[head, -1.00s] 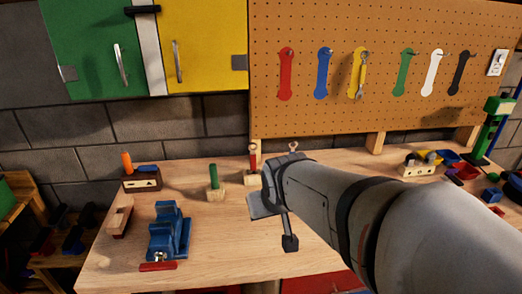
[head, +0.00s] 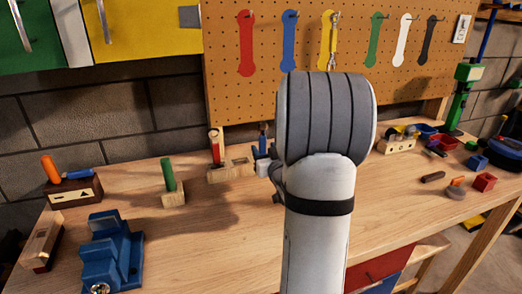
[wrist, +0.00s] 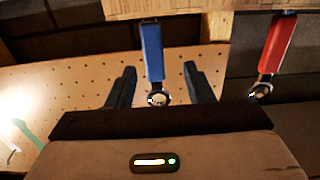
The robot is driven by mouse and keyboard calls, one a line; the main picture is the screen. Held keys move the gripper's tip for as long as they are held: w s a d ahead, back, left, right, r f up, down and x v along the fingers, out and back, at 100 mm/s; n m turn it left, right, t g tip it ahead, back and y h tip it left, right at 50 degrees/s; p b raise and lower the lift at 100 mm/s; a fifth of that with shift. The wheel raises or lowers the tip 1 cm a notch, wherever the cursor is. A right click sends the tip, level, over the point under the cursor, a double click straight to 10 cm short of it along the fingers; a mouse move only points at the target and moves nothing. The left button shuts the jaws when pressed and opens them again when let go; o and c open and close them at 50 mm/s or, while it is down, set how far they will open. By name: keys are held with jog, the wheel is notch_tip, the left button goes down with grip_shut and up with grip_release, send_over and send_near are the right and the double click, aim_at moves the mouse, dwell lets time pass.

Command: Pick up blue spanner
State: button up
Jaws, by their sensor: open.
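The blue spanner (wrist: 152,52) hangs into the middle of the wrist view, its ring end toward my palm. It lies between the two fingers of my open gripper (wrist: 160,76), with a gap visible on each side. In the head view, the blue spanner (head: 263,135) stands upright in a wooden holder (head: 231,170) on the bench, beside my wrist. My gripper (head: 268,168) is mostly hidden behind my arm there.
The pegboard (head: 260,95) behind has painted tool outlines and a yellow spanner (head: 333,40). A green-handled tool (head: 169,175) and a blue vise (head: 108,255) stand left.

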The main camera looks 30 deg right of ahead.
aim_at(263, 142)
jog(key=x, duration=0.2)
jog(key=p+x, duration=0.1)
jog(key=x, duration=0.3)
jog(key=shift+w+d+r, duration=0.3)
jog(key=shift+s, duration=0.1)
jog(key=shift+c, duration=0.6)
grip_shut()
